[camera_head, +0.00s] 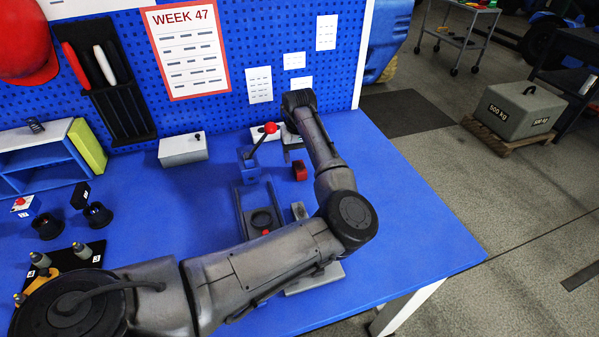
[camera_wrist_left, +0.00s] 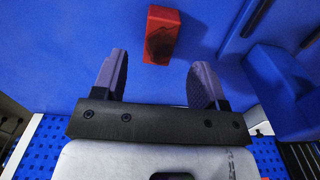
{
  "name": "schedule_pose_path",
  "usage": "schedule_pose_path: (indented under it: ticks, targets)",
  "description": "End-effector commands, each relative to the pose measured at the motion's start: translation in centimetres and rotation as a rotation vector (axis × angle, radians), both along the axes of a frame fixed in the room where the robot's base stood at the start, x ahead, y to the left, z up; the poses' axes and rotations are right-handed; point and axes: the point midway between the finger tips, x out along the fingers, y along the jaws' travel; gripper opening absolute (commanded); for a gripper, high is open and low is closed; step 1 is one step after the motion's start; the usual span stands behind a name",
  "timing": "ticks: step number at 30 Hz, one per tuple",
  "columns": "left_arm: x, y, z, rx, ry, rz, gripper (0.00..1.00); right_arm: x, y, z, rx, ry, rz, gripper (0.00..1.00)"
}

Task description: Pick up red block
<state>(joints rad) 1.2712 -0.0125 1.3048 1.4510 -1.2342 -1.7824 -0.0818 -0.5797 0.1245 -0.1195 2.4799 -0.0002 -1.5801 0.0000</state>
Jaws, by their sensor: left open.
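The small red block (camera_head: 300,171) stands on the blue table, right of the lever fixture. In the left wrist view the red block (camera_wrist_left: 163,22) lies ahead of the fingers, between their lines, with a dark patch on its near face. My left gripper (camera_head: 292,143) is just behind the block in the head view, mostly hidden by its wrist. In the left wrist view the left gripper (camera_wrist_left: 158,76) is open, with nothing between its two fingers, and the block appears apart from them. My right gripper is not in view.
A fixture with a red-knobbed lever (camera_head: 262,138) stands close left of the block. A grey box (camera_head: 183,149) sits near the blue pegboard (camera_head: 240,35). My left arm covers much of the front table. The table's right side (camera_head: 410,220) is clear.

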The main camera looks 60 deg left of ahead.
Motion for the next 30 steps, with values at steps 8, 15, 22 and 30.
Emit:
schedule_pose_path:
  ticks: [8, 15, 22, 30]
  targets:
    - [0.0, -0.1, -2.0, -0.002, 0.001, 0.000, 0.66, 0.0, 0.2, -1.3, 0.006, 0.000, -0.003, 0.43]
    - [0.0, -0.1, -5.0, -0.002, 0.001, 0.001, 0.66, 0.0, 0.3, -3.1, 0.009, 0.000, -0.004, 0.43]
    - [0.0, -0.1, -5.2, 0.000, 0.000, 0.001, 0.66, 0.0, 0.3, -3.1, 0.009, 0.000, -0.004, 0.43]
    - [0.0, -0.1, -5.2, -0.001, 0.000, 0.001, 0.46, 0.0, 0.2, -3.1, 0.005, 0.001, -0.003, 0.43]
